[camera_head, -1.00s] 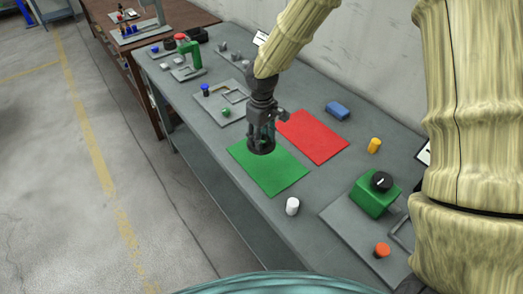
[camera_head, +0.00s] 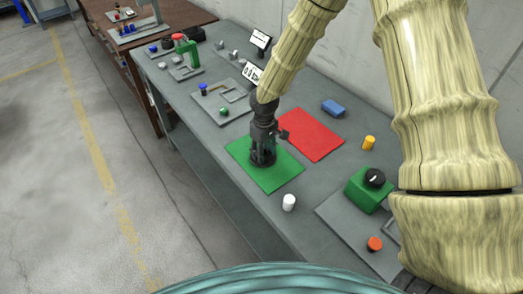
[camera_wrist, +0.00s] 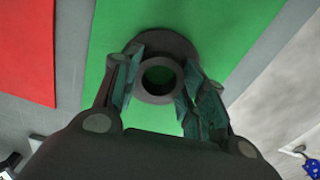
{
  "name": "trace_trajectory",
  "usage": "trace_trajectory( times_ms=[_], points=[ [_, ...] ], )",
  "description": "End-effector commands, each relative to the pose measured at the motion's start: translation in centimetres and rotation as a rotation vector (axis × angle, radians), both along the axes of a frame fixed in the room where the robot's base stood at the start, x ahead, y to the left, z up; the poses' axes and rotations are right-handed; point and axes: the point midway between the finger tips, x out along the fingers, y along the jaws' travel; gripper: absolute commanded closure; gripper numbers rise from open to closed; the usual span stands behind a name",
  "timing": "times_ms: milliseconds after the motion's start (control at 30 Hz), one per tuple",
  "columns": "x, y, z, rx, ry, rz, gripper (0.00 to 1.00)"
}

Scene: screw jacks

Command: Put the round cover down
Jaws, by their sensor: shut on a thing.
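The round cover (camera_wrist: 172,43) is a dark grey disc with a raised ring and a round hole at its middle. My gripper (camera_head: 262,158) points down over the green mat (camera_head: 282,180), and in the wrist view my gripper (camera_wrist: 160,72) has its two fingers shut on the cover's raised ring from both sides. The cover is over the green mat, which also shows in the wrist view (camera_wrist: 235,25). In the head view the fingers mostly hide the cover. I cannot tell whether its underside touches the mat.
A red mat (camera_head: 312,135) lies beside the green one. A white cylinder (camera_head: 289,202), a yellow cylinder (camera_head: 369,142) and a blue block (camera_head: 333,107) stand around the mats. A green box with a black knob (camera_head: 368,190) is at the right. Grey plates with small parts are farther back.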

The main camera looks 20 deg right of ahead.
Motion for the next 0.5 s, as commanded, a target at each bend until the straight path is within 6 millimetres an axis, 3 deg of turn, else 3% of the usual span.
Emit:
trace_trajectory(
  times_ms=[300, 333, 433, 500],
  points=[
    [0.02, 0.01, -0.31, -0.001, 0.0, 0.001, 0.92],
    [0.0, 0.01, -0.24, 0.0, 0.0, 0.001, 0.53],
    [0.01, 0.03, -0.24, 0.0, 0.0, 0.001, 0.37],
    [0.0, 0.02, -0.24, 0.0, 0.0, 0.001, 0.37]
  ],
)
